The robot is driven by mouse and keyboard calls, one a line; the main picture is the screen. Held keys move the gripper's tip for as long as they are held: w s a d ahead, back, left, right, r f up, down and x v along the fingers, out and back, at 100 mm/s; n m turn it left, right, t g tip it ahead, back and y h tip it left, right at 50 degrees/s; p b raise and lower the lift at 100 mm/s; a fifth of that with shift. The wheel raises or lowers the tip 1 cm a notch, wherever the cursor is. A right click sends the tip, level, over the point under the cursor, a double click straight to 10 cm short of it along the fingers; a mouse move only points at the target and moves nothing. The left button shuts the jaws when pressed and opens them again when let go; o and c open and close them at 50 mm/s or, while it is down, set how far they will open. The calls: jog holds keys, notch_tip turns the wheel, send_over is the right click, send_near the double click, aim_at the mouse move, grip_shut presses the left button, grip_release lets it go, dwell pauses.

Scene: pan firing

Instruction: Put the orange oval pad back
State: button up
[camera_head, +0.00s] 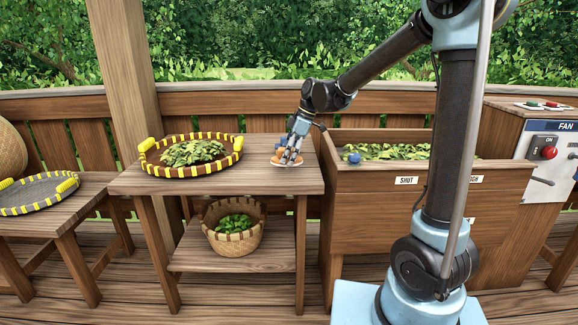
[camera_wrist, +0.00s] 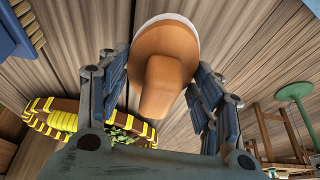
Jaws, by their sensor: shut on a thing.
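The orange oval pad (camera_head: 287,162) is at the right end of the middle wooden table (camera_head: 255,180), resting on or just above its top; I cannot tell which. In the wrist view the orange pad (camera_wrist: 166,62) shows its stubby orange grip and a pale rim along its far edge. My gripper (camera_head: 292,150) points down over the pad. In the head view the fingers hide part of the pad.
A wooden trough (camera_head: 385,185) with leaves adjoins on the right. A blue bristled brush (camera_wrist: 22,32) shows in the wrist view.

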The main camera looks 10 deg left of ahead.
jog(key=shift+f, duration=1.85)
jog(key=o, duration=1.8)
jog(key=shift+c, duration=0.2)
jog(key=shift+f, duration=0.1)
jog(key=v, duration=1.7)
jog(key=shift+w+d, duration=0.2)
jog(key=shift+d, duration=0.05)
jog(key=s+d+f+m+t, duration=0.15)
jog(key=s+d+m, duration=0.35)
jog(key=d, duration=0.6)
jog(key=s+d+f+m+t+h, duration=0.1)
jog(key=s+d+f+m+h, duration=0.3)
jog(key=s+d+f+m, duration=1.1)
jog(key=s+d+f, duration=0.4)
jog(key=s+d, duration=0.1)
jog(key=d, duration=0.3)
jog(key=shift+d+f+t, duration=0.15)
jog(key=shift+f+t, duration=0.2)
